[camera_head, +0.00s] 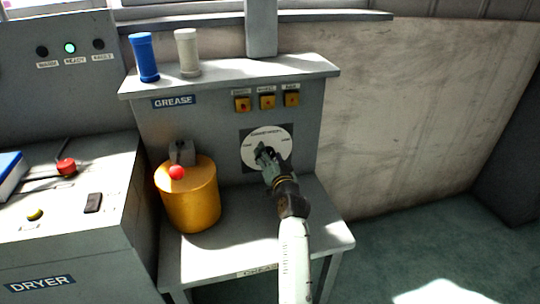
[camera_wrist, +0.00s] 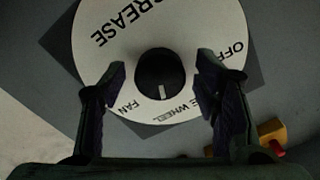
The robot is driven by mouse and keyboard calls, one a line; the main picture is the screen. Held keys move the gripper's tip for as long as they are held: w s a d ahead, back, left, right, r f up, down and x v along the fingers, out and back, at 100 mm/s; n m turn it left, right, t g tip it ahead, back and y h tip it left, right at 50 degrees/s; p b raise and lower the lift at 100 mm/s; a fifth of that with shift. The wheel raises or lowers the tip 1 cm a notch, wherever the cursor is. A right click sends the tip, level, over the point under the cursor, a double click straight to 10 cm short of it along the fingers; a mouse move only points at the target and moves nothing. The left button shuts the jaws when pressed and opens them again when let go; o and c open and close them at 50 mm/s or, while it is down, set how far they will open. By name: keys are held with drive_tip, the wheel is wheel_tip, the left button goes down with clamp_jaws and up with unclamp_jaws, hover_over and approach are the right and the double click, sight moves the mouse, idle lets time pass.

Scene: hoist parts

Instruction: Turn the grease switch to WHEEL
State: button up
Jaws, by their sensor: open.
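The grease switch is a round white dial (camera_head: 283,137) on a dark square plate on the grey front panel. In the wrist view its dial (camera_wrist: 98,38) carries the words GREASE, OFF, FAN and WHEEL. A black knob (camera_wrist: 157,68) sits at its middle. The knob's white mark points down in the wrist view, between FAN and the left end of the WHEEL lettering. My gripper (camera_wrist: 161,78) is open, with one finger either side of the knob and visible gaps. In the head view my gripper (camera_head: 265,158) covers the knob.
An orange drum (camera_head: 190,205) with a red ball (camera_head: 177,172) stands left of the dial. Orange buttons (camera_head: 267,102) sit above it. A blue cylinder (camera_head: 145,58) and a beige cylinder (camera_head: 187,52) stand on the top shelf. The dryer console (camera_head: 75,250) is at left.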

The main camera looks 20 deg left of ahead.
drive_tip(key=shift+s, duration=0.1)
drive_tip(key=v, duration=1.2)
